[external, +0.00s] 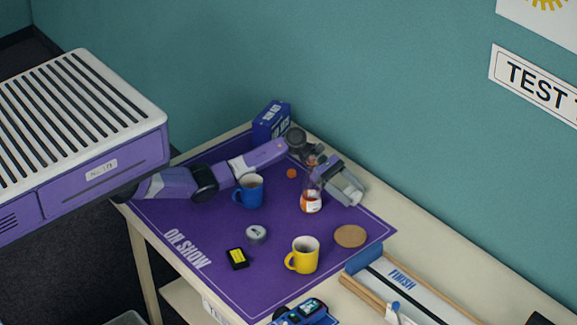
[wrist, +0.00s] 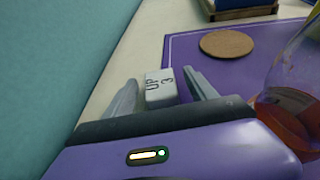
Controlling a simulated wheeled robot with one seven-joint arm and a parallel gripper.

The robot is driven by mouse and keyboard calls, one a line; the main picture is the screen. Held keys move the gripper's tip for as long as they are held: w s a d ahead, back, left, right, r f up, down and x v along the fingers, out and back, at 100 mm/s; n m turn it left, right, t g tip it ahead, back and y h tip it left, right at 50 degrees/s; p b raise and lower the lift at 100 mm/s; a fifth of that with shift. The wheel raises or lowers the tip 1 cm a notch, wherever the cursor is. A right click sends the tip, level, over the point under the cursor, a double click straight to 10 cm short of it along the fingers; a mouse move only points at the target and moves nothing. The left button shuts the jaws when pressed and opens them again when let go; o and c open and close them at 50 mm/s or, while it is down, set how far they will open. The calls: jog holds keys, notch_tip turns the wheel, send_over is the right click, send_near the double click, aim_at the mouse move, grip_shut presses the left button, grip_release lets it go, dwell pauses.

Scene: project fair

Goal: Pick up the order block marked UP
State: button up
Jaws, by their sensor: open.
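In the wrist view the order block (wrist: 159,89) is a small pale block with dark lettering that reads UP and 3. It stands at the border of the purple mat, between the two fingers of my gripper (wrist: 163,92). The fingers are apart, one on each side of the block; I cannot tell whether either touches it. In the external view my gripper (external: 350,190) is low over the far right part of the mat, near the wall side. There the block cannot be told apart from the gripper.
A cork coaster (external: 350,236), yellow mug (external: 304,256) and blue mug (external: 250,192) are on the mat (external: 205,220).

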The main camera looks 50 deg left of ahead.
grip_shut()
